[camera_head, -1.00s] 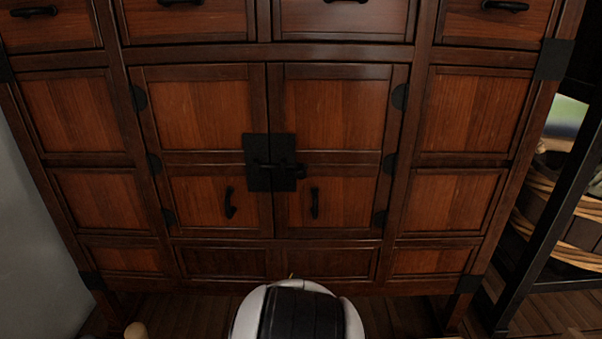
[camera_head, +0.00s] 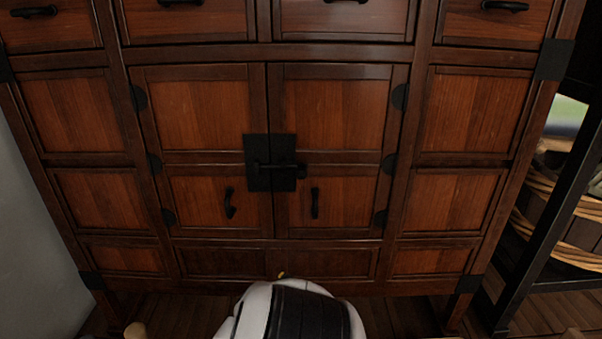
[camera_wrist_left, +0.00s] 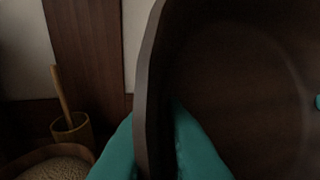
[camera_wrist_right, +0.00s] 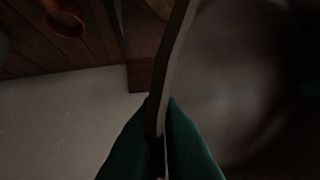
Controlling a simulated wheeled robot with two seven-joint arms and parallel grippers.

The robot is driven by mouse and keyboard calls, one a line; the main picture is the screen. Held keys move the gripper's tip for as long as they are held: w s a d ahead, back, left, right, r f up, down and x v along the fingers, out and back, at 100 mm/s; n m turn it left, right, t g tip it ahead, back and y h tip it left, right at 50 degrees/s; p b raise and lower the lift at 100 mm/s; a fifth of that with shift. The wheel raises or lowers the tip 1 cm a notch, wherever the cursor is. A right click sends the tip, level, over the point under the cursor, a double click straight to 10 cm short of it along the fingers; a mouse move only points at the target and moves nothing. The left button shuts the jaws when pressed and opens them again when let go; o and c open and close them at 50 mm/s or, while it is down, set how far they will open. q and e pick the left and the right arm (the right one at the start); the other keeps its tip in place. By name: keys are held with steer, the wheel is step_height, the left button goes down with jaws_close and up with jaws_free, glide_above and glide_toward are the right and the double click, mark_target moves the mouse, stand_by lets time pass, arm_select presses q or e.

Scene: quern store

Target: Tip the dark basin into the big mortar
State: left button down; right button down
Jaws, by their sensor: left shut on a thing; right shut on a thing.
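The dark basin (camera_wrist_left: 245,75) fills the right of the left wrist view, its rim running up the middle. My left gripper (camera_wrist_left: 154,130) has teal fingers shut on that rim, one on each side. In the right wrist view the basin (camera_wrist_right: 235,80) is dim, and my right gripper (camera_wrist_right: 163,118) is shut on its rim. The bare inner wall shows; the basin's bottom and contents are hidden or too dark. I cannot identify the big mortar in any view. Neither gripper nor the basin shows in the head view.
A wooden cabinet (camera_head: 330,115) fills the head view, its doors closed. A dark stand (camera_head: 560,200) with a banded basket (camera_head: 560,235) is at right. The left wrist view shows a round container of pale grains (camera_wrist_left: 55,165) and a cup with a stick (camera_wrist_left: 72,130). An orange-brown vessel (camera_wrist_right: 65,22) shows in the right wrist view.

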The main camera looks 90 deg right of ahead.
arm_select(q)
steer(key=shift+w+a+f+g, duration=0.25)
steer(key=shift+g, duration=0.05)
arm_select(e)
steer(key=shift+w+d+f, duration=0.15)
steer(key=shift+w+d, duration=0.05)
steer(key=shift+w, duration=0.15)
arm_select(q)
steer(key=shift+w+f+g, duration=0.5)
steer(key=shift+f+g, duration=0.3)
steer(key=shift+g, duration=0.1)
arm_select(e)
steer(key=shift+w+f+g, duration=0.6)
steer(key=shift+f+g, duration=0.05)
steer(key=shift+g, duration=0.45)
arm_select(q)
steer(key=shift+w+f+n+g+y, duration=0.15)
steer(key=shift+w+f+n+g, duration=0.05)
steer(key=shift+f+g, duration=0.25)
steer(key=shift+w+f+n+g+y, duration=0.15)
steer(key=shift+f+n+g, duration=0.05)
steer(key=shift+f+g, duration=0.25)
arm_select(e)
steer(key=shift+w+f+m+g, duration=0.3)
steer(key=shift+w+f+g, duration=0.15)
steer(key=shift+f+g, duration=0.4)
steer(key=shift+r, duration=0.1)
